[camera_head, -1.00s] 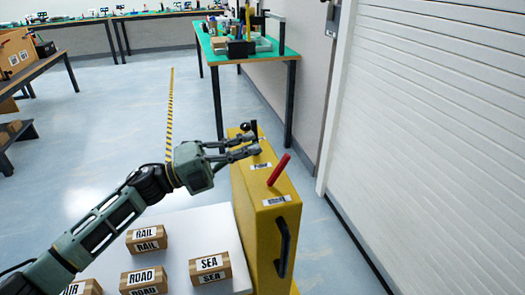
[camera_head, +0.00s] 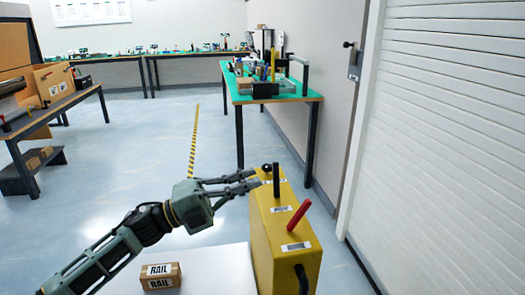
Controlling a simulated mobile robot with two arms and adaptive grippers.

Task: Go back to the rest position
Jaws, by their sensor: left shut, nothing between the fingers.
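My left gripper (camera_head: 256,181) reaches in from the left, with its fingers together and nothing between them. Its fingertips are beside the top of the yellow control box (camera_head: 262,240), close to the black lever (camera_head: 276,180); I cannot tell if they touch it. A red lever (camera_head: 298,215) leans on the nearer part of the box top. My right gripper is out of view.
A box labelled RAIL (camera_head: 161,276) sits on a white surface (camera_head: 217,264) left of the yellow box. A green-topped table (camera_head: 300,97) stands behind. A white shutter (camera_head: 450,150) closes the right side. The floor (camera_head: 140,130) at left is open.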

